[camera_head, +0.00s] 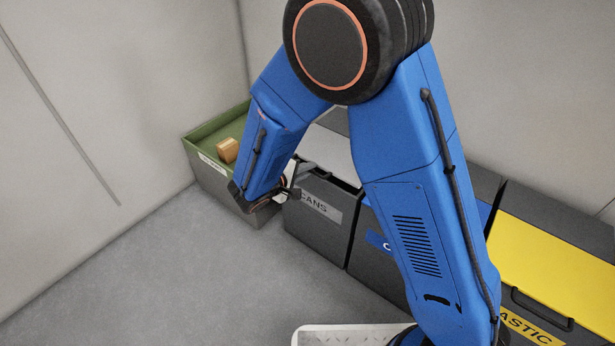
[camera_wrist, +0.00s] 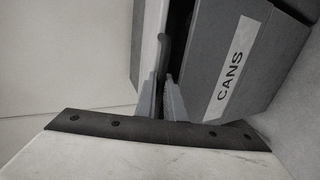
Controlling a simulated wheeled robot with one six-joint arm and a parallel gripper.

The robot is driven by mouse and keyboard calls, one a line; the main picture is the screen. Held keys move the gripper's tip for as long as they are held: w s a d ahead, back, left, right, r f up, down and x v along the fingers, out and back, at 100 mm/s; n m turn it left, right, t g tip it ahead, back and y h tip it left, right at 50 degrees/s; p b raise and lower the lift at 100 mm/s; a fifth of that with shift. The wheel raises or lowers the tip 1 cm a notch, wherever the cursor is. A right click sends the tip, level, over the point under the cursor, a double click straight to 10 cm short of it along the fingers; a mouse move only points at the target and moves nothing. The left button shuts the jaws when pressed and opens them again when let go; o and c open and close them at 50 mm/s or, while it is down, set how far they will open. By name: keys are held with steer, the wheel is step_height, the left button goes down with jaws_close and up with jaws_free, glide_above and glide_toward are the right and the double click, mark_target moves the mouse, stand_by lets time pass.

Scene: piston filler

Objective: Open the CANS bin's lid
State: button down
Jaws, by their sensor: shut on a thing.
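The CANS bin (camera_head: 312,218) is a dark grey box with a pale label, left of the blue-labelled bin; its front also shows in the wrist view (camera_wrist: 212,50). Its light grey lid (camera_head: 326,150) is partly hidden behind my arm in the head view. In the wrist view the lid (camera_wrist: 150,35) is seen edge-on, with a dark gap between it and the bin's front. My gripper (camera_head: 289,191) is at the lid's front edge. In the wrist view its fingers (camera_wrist: 160,97) are shut on the lid's dark handle (camera_wrist: 164,52).
An open green-lined bin (camera_head: 205,133) with a brown block (camera_head: 228,150) stands to the left, against the wall. A blue-labelled bin (camera_head: 362,255) and a yellow-lidded plastic bin (camera_head: 555,262) stand to the right. The grey floor (camera_head: 190,275) in front is clear.

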steer(key=w+d+r+g+y, duration=0.45)
steer(key=w+r, duration=0.25)
steer(key=r, duration=0.3)
steer(key=w+d+r+g+y, duration=0.3)
steer(key=w+d+r+g, duration=0.25)
steer(key=r, duration=0.45)
steer(key=w+d+r+g+y, duration=0.1)
steer(key=w+d+r, duration=0.1)
steer(key=w+d, duration=0.5)
steer(key=shift+w+g, duration=0.3)
steer(key=shift+w, duration=0.75)
steer(key=shift+r+y, duration=0.1)
steer(key=shift+y, duration=0.15)
steer(key=c, duration=1.9)
jaws_free()
steer(key=shift+o, duration=0.3)
